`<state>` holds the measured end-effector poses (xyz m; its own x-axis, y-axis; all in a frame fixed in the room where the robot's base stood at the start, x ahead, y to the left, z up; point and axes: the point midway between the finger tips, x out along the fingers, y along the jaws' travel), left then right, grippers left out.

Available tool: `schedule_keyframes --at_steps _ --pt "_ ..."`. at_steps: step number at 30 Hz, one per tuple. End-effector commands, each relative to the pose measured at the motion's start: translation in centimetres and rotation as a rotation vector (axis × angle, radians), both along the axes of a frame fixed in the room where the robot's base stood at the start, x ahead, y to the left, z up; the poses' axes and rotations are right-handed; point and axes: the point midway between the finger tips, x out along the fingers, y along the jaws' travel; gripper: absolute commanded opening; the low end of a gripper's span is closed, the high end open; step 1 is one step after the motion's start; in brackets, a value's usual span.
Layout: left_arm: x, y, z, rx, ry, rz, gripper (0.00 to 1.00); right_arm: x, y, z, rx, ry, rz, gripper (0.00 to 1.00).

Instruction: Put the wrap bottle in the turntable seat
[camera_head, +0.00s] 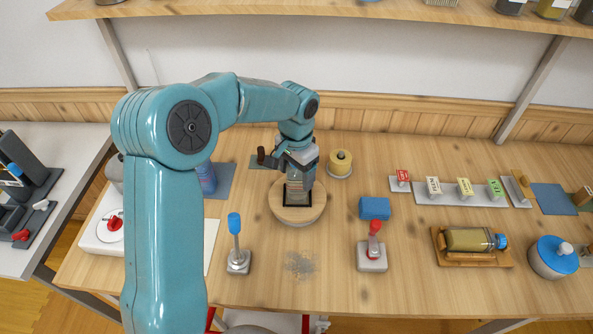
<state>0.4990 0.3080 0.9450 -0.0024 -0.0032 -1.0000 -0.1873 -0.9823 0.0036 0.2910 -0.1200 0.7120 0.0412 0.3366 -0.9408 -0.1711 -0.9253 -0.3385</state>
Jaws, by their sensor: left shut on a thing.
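My left gripper (299,184) points down over the round wooden turntable (283,211). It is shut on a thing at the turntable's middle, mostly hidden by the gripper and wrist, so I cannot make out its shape. A dark square seat outline shows around the fingertips. A bottle with olive contents and a blue cap (470,239) lies on its side in a wooden cradle (475,260) at the right. I cannot tell whether it is the wrap bottle. My right gripper is not in view.
A blue-topped lever (235,240) and a red-topped lever (374,247) stand in front of the turntable. Labelled cards (433,186) line the back right. A blue-lidded pot (553,256) stands at far right.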

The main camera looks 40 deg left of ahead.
Motion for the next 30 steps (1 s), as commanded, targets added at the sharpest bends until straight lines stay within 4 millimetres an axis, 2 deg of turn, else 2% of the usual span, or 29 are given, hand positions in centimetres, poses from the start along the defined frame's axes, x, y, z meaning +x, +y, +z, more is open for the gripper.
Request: schedule_keyframes --at_steps 9,10,12,20,24,26,30 --pt "0.0 0.0 -0.4 0.000 -0.001 0.001 0.32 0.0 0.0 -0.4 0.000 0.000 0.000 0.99" --pt "0.0 0.0 -0.4 0.000 -0.001 0.000 0.77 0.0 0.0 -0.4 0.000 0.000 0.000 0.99" --pt "0.0 0.0 -0.3 0.000 0.000 0.000 0.99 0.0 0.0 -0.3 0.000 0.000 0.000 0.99" --pt "0.0 0.0 -0.3 0.000 0.000 0.000 0.99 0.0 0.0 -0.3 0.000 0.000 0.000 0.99" --pt "0.1 0.0 0.7 0.000 -0.003 0.001 0.99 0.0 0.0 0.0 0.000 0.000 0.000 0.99" --pt "0.1 0.0 1.6 0.001 -0.005 0.001 0.99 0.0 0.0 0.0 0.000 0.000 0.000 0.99" --pt "0.2 0.0 4.9 0.001 -0.007 0.001 0.99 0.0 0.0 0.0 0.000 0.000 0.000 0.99"
